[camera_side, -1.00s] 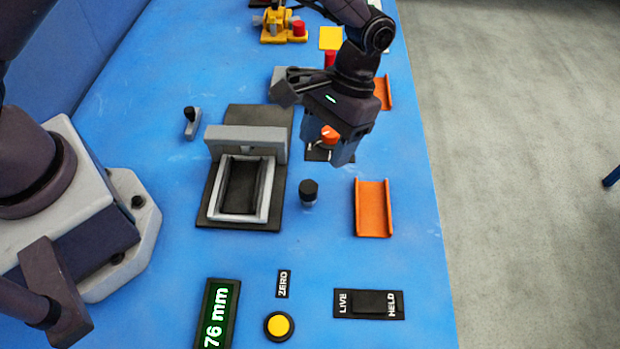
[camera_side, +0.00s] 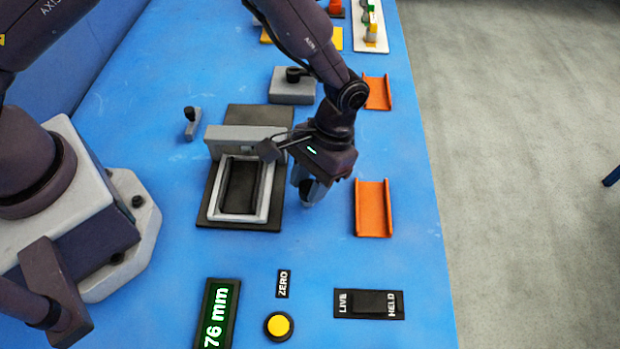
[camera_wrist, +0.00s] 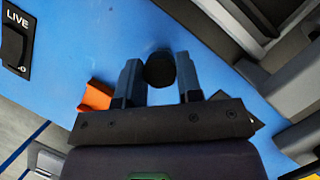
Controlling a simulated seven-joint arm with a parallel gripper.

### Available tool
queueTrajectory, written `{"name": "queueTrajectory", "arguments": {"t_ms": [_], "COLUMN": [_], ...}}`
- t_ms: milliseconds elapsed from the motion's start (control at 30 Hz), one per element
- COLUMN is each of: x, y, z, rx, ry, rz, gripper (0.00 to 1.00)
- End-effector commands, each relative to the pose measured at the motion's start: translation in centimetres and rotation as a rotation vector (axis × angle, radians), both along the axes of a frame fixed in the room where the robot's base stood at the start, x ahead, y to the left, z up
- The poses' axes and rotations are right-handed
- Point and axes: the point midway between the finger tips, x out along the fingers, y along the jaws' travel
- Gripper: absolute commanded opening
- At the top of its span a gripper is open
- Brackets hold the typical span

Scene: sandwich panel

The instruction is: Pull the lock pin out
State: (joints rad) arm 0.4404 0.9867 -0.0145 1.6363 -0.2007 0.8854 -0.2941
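The black round-capped knob (camera_wrist: 159,70), which looks to be the lock pin, stands on the blue panel. In the wrist view its cap lies between and slightly beyond my two fingertips. In the side view my gripper (camera_side: 312,187) is low over it and mostly hides it. My gripper (camera_wrist: 158,82) is open, with the blue-grey fingers apart on either side of the cap. I cannot tell whether a finger touches it.
A grey frame on a black plate (camera_side: 216,210) is just left of my gripper. An orange channel (camera_side: 373,208) is to the right. A 76 mm display (camera_side: 218,312), yellow button (camera_side: 278,325) and LIVE/HELD switch (camera_side: 368,304) lie in front.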

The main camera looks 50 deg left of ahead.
Motion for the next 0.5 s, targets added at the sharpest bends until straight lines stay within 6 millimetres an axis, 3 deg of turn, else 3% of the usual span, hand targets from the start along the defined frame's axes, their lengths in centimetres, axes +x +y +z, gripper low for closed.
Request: {"name": "queueTrajectory", "arguments": {"t_ms": [33,100,233,500], "x": [0.0,0.0,0.0,0.0], "y": [0.0,0.0,0.0,0.0], "z": [0.0,0.0,0.3,2.6], "rx": [-0.001,-0.001,-0.001,-0.002], "ry": [0.0,0.0,-0.001,0.0], "rz": [0.0,0.0,0.0,0.001], "gripper": [0.15,0.0,0.0,0.0]}}
